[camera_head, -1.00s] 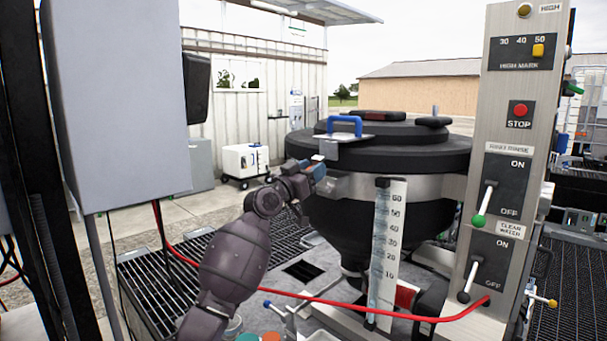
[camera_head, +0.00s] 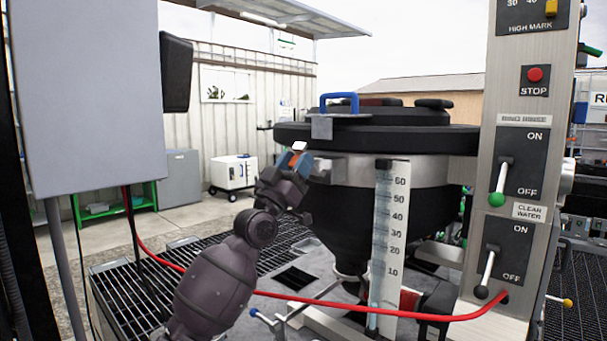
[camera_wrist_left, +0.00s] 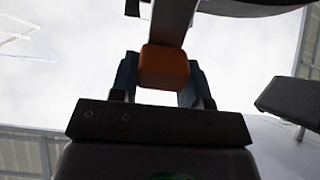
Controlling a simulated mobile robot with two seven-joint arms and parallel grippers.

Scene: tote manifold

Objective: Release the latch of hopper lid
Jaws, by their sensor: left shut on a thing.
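The hopper is a black round vessel with a black lid (camera_head: 420,138) and a blue handle (camera_head: 338,97) on top. A grey metal plate (camera_head: 321,128) hangs over the lid's front left rim. My left gripper (camera_head: 297,158) is at the hopper's left side, just below the rim, pointing up. In the left wrist view, its fingers (camera_wrist_left: 160,80) are shut on the orange end of the latch lever (camera_wrist_left: 164,66), whose grey bar runs up from it. In the head view only a small pale and orange bit of it shows. My right gripper is not in view.
A control post (camera_head: 520,150) with switches stands right of the hopper, and a clear scale tube (camera_head: 388,240) in front. A red hose (camera_head: 350,305) crosses low in front. A grey box (camera_head: 90,100) is at the left.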

